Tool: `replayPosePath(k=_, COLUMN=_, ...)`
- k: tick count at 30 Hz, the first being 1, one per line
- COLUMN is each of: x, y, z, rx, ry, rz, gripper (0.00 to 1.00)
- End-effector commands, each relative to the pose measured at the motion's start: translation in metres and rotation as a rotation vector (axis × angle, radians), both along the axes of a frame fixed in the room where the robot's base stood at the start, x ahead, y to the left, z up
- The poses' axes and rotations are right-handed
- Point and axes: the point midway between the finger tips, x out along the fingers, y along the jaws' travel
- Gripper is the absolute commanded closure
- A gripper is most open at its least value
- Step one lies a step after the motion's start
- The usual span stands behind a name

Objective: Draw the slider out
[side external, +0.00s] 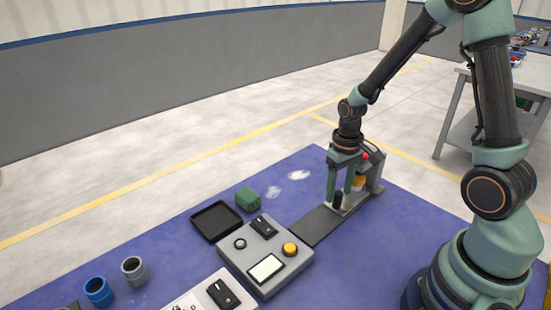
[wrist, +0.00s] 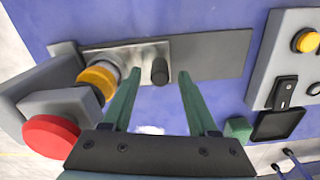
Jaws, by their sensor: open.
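The slider is a silver plate with an upright black knob (wrist: 160,71). It sits at one end of a flat dark grey rail (wrist: 212,55), beside a grey housing. The rail also shows in the side view (side external: 314,226), running from the housing to a control box. My gripper (wrist: 159,78) is open, pointing down over the slider. In the wrist view its two green fingers stand on either side of the knob, with gaps showing. In the side view my gripper (side external: 341,194) is low at the knob; contact cannot be told.
The grey housing carries a red button (wrist: 50,136) and a yellow-orange collar (wrist: 98,80). The control box (side external: 285,275) has a yellow button and a black switch. A black tray (side external: 215,238), a green block (side external: 247,199), a blue cup (side external: 98,291) and a grey cup (side external: 134,270) stand left.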

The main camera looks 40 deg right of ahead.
Motion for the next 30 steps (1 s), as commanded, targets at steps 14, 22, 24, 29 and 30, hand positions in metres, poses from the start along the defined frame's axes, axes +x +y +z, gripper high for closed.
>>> replayPosePath(k=14, x=0.0, y=0.0, z=-0.017, rx=0.0, ry=-0.002, rz=0.0, gripper=0.41)
replayPosePath(k=22, x=0.0, y=0.0, z=-0.016, rx=0.0, ry=-0.001, rz=0.0, gripper=1.0)
replayPosePath(k=24, x=0.0, y=0.0, z=-0.016, rx=0.0, ry=-0.001, rz=0.0, gripper=1.0)
replayPosePath(k=29, x=0.0, y=0.0, z=-0.016, rx=0.0, ry=-0.001, rz=0.0, gripper=1.0)
replayPosePath(k=30, x=0.0, y=0.0, z=-0.016, rx=0.0, ry=-0.001, rz=0.0, gripper=1.0)
